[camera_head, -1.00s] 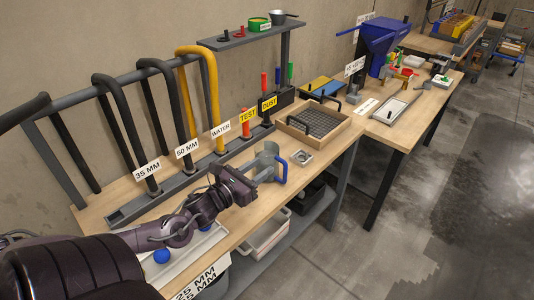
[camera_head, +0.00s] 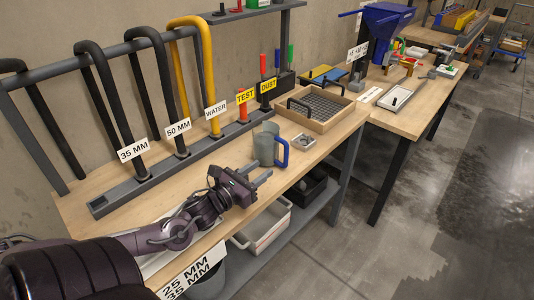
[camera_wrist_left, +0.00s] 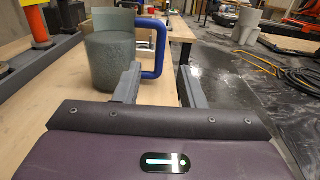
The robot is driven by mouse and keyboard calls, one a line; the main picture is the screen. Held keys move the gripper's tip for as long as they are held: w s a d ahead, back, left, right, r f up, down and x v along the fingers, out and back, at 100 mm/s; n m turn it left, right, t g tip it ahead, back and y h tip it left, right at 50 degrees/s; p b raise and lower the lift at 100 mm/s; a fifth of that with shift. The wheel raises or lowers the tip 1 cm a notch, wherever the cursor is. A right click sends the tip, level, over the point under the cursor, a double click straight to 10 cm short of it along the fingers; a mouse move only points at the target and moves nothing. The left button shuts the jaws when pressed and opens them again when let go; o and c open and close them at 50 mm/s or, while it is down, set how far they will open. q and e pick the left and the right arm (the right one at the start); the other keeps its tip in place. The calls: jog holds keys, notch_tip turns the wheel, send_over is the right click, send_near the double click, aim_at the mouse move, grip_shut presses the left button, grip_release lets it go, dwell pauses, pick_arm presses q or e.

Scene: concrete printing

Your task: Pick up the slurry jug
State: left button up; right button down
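The slurry jug (camera_head: 264,149) is a grey, cloudy, upright jug with a blue handle on the wooden bench. It also shows in the left wrist view (camera_wrist_left: 108,62), with its handle on the right side. My left gripper (camera_head: 264,170) is open and empty, on the near side of the jug, with a small gap in the head view. In the left wrist view the fingers (camera_wrist_left: 160,85) are spread and point forward, with the blue handle ahead between them and the jug body mostly left of them. My right gripper is not in view.
A rack of labelled hoses (camera_head: 180,160) runs behind the jug. A small square metal piece (camera_head: 303,142) and a wooden tray with a grid (camera_head: 348,112) lie beyond it. A white bin (camera_head: 266,229) stands under the bench edge. Bare bench shows around the jug.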

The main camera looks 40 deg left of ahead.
aim_at(285, 155)
pick_arm(q)
jog(key=w, duration=0.6)
jog(key=shift+d, duration=0.2)
jog(key=shift+w+d+f, duration=0.1)
jog(key=shift+w, duration=0.9)
jog(key=shift+w+d+f, duration=0.1)
jog(key=shift+w+d, duration=0.05)
jog(key=shift+w, duration=0.8)
jog(key=shift+w+d+f, duration=0.1)
jog(key=shift+w, duration=0.9)
jog(key=shift+c, duration=0.4)
grip_shut()
jog(key=shift+r, duration=0.1)
